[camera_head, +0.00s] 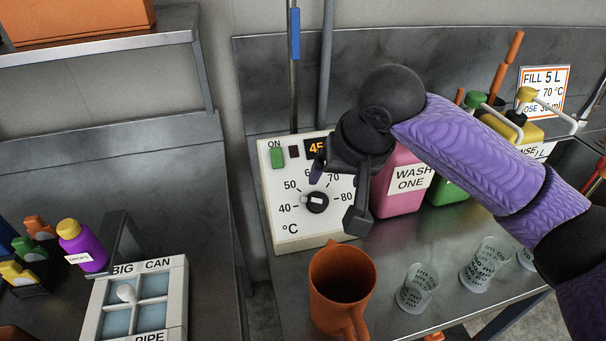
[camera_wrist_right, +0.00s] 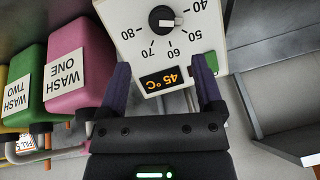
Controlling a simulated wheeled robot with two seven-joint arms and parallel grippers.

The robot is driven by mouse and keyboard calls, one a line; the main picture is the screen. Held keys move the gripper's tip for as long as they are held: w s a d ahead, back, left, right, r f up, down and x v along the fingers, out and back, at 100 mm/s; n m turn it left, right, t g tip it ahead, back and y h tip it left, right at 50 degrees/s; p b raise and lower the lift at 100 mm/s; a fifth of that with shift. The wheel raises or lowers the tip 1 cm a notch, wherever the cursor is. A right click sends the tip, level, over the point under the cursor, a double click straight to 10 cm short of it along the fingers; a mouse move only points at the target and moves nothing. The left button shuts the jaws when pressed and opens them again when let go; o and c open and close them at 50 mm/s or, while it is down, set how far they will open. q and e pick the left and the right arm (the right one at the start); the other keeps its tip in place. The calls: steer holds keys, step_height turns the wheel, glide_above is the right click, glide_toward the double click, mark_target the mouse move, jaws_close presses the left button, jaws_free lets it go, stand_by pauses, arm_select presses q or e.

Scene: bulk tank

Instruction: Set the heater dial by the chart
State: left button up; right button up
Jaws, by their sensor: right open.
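The white heater box (camera_head: 285,230) stands on the steel bench with a black dial (camera_head: 317,202) on its face. The scale runs from 40 to 80 °C, and the dial's white mark points between 40 and 50. Its display (camera_wrist_right: 162,79) reads 45 °C. The chart (camera_head: 560,78) on the back wall reads "FILL 5 L", "70 °C" and a partly hidden dose line. My right gripper (camera_head: 337,196) is open and empty, in front of the heater face. In the wrist view the dial also shows (camera_wrist_right: 165,19), beyond the fingertips and apart from them. My left gripper is out of view.
A pink WASH ONE can (camera_head: 388,200) stands right of the heater, with green and yellow cans beyond. An orange jug (camera_head: 325,305) and clear measuring cups (camera_head: 416,290) stand in front. A BIG CAN/PIPE box (camera_head: 175,300) sits on the left bench.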

mark_target(320, 200)
steer(key=b+x, duration=0.4)
steer(key=x, duration=0.5)
steer(key=shift+a+f, duration=0.2)
steer(key=shift+w+a+f, duration=0.1)
steer(key=shift+w+f, duration=0.1)
steer(key=shift+f, duration=0.05)
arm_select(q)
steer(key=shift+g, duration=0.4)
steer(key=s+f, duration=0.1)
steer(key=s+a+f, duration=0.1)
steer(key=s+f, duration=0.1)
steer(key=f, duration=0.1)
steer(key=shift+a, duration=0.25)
arm_select(e)
jaws_close()
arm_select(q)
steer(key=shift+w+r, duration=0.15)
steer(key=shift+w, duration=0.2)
arm_select(e)
steer(key=shift+r, duration=0.1)
